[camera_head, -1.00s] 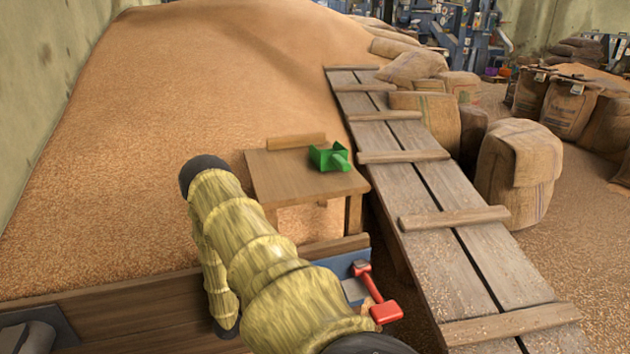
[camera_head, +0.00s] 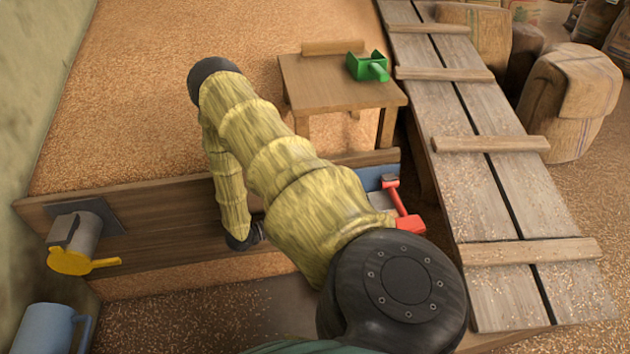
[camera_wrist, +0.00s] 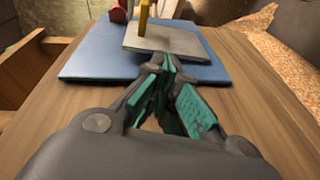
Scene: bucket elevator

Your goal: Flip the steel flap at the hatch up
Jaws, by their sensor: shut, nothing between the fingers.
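The steel flap (camera_head: 381,201) is a flat grey plate on a blue mounting plate (camera_head: 369,177), fixed to the wooden board. In the head view my arm hides part of it. In the wrist view the steel flap (camera_wrist: 178,44) lies flat over the blue plate (camera_wrist: 80,72), with an upright yellow bar (camera_wrist: 144,16) at its far side. My gripper (camera_wrist: 166,62) is shut and empty, its tips close to the flap's near edge; contact cannot be told. In the head view the fingers are hidden behind my arm.
A red lever (camera_head: 400,205) stands beside the flap. A grey spout (camera_head: 82,232) with a yellow handle (camera_head: 85,262) is at the board's left. A wooden table (camera_head: 335,92) holds a green scoop (camera_head: 366,66). A plank ramp (camera_head: 480,150) borders the right; a blue mug (camera_head: 42,328) is lower left.

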